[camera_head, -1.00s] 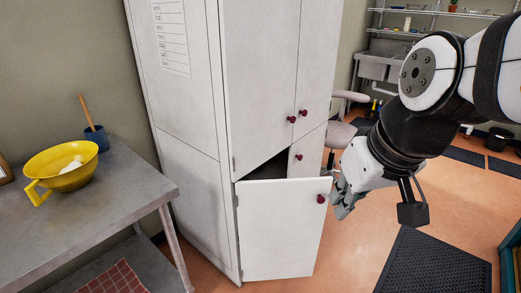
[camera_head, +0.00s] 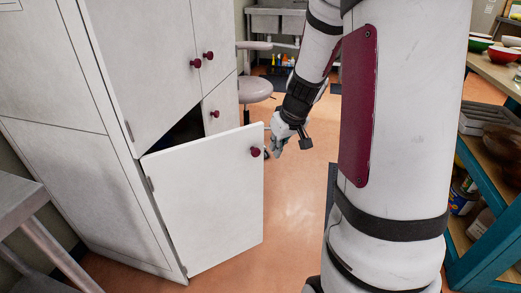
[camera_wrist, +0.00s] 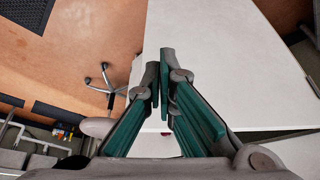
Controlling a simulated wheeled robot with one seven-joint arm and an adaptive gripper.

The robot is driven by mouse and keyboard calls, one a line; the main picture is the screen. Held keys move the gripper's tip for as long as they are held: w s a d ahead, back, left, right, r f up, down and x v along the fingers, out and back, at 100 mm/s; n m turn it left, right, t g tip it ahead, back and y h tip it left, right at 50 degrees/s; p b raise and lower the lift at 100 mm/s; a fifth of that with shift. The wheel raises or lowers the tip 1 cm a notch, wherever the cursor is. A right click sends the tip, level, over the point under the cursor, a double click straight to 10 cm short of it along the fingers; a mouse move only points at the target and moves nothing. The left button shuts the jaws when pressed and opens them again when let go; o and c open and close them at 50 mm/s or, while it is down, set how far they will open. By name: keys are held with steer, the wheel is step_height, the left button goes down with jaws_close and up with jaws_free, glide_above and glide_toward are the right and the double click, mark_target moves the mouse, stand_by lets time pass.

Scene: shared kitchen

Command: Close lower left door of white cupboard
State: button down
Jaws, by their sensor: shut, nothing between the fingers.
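The white cupboard (camera_head: 60,110) stands at left in the head view. Its lower left door (camera_head: 205,195) is open, swung outward from its left hinge side, with a dark gap above it. A dark red knob (camera_head: 255,152) sits near the door's upper free edge. My gripper (camera_head: 277,151) is shut and empty, just right of that free edge. In the wrist view my gripper's fingertips (camera_wrist: 165,58) are together in front of the white door panel (camera_wrist: 230,65). I cannot tell whether they touch it.
The lower right door (camera_head: 222,103) looks shut. A chair (camera_head: 256,88) stands behind my gripper. A grey table (camera_head: 20,205) is at the left and a blue shelf unit (camera_head: 490,240) at the right. Orange floor (camera_head: 290,215) lies clear beside the door.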

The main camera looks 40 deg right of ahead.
steer(key=w+f+b, duration=0.2)
steer(key=w+f, duration=0.5)
steer(key=f, duration=0.1)
steer(key=shift+w+d, duration=0.2)
steer(key=shift+d, duration=0.2)
steer(key=shift+f, duration=0.1)
